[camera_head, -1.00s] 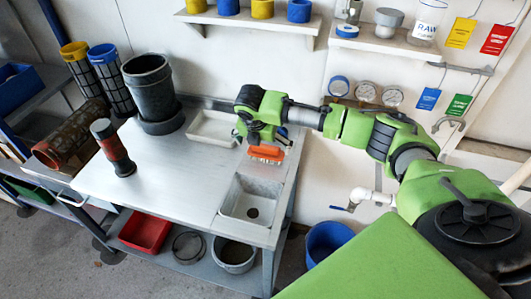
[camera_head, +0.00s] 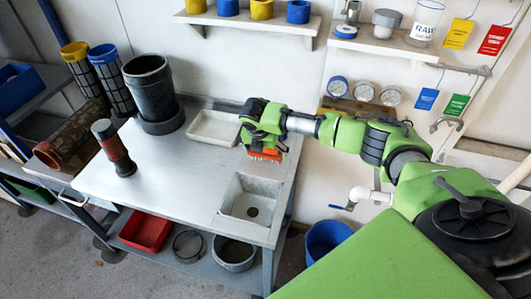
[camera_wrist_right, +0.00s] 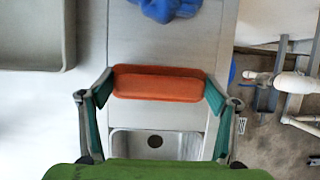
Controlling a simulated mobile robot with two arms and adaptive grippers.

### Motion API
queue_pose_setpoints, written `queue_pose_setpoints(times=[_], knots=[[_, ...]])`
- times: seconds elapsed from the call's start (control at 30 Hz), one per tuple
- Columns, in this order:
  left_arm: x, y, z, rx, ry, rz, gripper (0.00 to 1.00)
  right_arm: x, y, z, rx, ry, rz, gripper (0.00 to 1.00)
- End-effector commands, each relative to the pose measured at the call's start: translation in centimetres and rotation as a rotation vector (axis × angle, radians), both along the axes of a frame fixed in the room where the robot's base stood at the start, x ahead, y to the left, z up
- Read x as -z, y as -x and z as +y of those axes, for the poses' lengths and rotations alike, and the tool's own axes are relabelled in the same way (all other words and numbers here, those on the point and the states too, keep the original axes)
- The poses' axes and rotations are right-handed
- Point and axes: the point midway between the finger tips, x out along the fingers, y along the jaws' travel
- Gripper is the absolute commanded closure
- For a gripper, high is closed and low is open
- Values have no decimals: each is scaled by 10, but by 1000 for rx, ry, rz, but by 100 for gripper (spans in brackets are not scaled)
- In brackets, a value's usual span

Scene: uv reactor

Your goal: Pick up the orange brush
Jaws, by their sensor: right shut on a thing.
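The orange brush (camera_head: 265,154) is at my right gripper (camera_head: 264,143), above the right part of the steel bench, behind the sink. In the right wrist view the brush (camera_wrist_right: 160,84) lies crosswise between the two green-padded fingers of the gripper (camera_wrist_right: 158,92), which are shut on its ends. Its bristles show below the orange body in the head view. I cannot tell whether they touch the bench. My left gripper is not in view.
The bench sink (camera_head: 252,198) lies in front of the brush, and a pale tray (camera_head: 214,129) to its left. A dark cylinder (camera_head: 152,92) and a red-and-black handled tool (camera_head: 114,148) stand farther left. A blue item (camera_wrist_right: 166,9) lies beyond the brush.

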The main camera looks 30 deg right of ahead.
Motion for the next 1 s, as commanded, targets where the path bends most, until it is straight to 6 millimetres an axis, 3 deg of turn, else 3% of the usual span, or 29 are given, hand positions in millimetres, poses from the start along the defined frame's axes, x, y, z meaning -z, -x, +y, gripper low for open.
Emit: queue_pose_setpoints(times=[0.27, 0.5, 0.8, 1.0], knots=[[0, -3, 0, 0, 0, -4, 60, -3, 0, 0, 1, 0, 0, 42], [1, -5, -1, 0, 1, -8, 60, -31, -1, -1, 0, 1, -4, 42], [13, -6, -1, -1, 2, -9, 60, -92, -16, 52, -4, -4, -6, 42], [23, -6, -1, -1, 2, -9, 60, -111, -28, 99, -3, -2, -2, 42]])
